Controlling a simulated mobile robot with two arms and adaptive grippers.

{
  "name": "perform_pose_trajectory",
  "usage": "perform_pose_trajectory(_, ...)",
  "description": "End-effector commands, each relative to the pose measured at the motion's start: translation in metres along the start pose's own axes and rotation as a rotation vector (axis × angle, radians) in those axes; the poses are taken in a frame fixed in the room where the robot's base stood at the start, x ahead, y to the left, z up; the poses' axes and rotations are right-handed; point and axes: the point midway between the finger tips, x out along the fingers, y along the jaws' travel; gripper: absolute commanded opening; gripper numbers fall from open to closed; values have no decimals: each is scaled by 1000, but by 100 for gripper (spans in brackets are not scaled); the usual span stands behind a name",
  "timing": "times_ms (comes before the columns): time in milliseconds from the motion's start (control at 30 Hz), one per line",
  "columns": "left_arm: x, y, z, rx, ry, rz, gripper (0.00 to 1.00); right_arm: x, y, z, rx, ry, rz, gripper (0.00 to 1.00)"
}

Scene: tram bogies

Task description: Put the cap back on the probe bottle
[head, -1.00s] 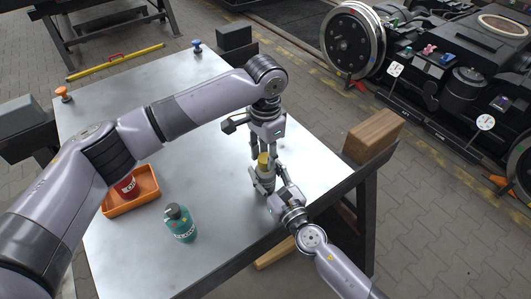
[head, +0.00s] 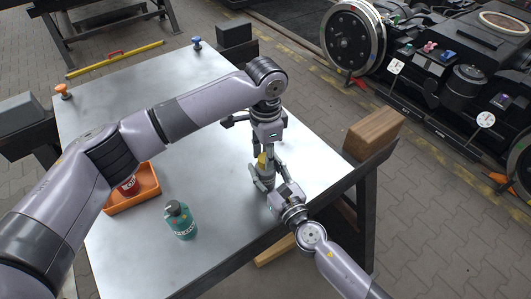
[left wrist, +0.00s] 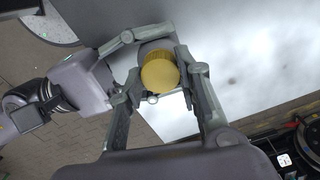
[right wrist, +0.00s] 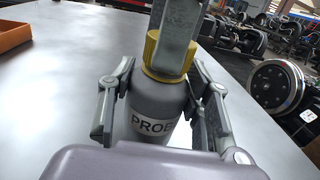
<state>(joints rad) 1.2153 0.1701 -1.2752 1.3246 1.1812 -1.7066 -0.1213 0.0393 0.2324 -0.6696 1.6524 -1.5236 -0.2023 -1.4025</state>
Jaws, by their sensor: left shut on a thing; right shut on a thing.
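The probe bottle (right wrist: 157,100) is grey with a white label reading "PROB…" and stands upright near the table's right edge. My right gripper (head: 264,181) is shut around its body from the side. The yellow cap (left wrist: 161,73) is at the top of the bottle, and it also shows in the right wrist view (right wrist: 152,52). It looks seated on the neck, but I cannot tell how tightly. My left gripper (head: 264,154) is above, pointing down, with its fingers shut on the cap. One of its fingers hides part of the cap in the right wrist view.
A teal bottle (head: 181,222) with a dark cap stands to the left on the metal table (head: 130,255). An orange tray (head: 146,193) holding a red item is behind my left arm. A wooden block (head: 374,134) lies at the right edge. The far table is mostly clear.

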Motion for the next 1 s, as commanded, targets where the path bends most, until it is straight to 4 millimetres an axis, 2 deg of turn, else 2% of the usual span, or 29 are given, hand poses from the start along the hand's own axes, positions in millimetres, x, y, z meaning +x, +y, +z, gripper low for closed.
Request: perform_pose_trajectory(1000, 0, -2, -1, 2034, -20, -6, 20, -1, 0, -2, 1, 4, 1, 0)
